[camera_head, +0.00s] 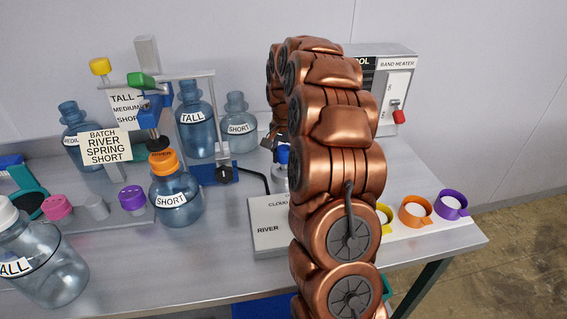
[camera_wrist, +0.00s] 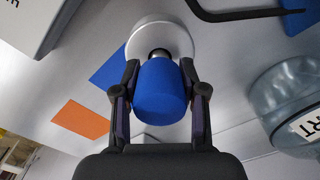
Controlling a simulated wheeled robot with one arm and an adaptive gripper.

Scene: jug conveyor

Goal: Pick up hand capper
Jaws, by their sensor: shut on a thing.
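The hand capper (camera_wrist: 161,95) has a blue rounded handle, a short dark neck and a white round head. In the wrist view my gripper (camera_wrist: 160,88) has one dark finger on each side of the blue handle and is shut on it. A bit of the blue handle (camera_head: 283,154) shows in the head view, beside my copper arm.
A SHORT jug (camera_head: 176,193) with an orange cap stands left of my arm, near a capping stand (camera_head: 215,172). Coloured rings (camera_head: 415,213) sit at the right, by the band heater box (camera_head: 393,90). A TALL jug (camera_head: 40,262) is front left.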

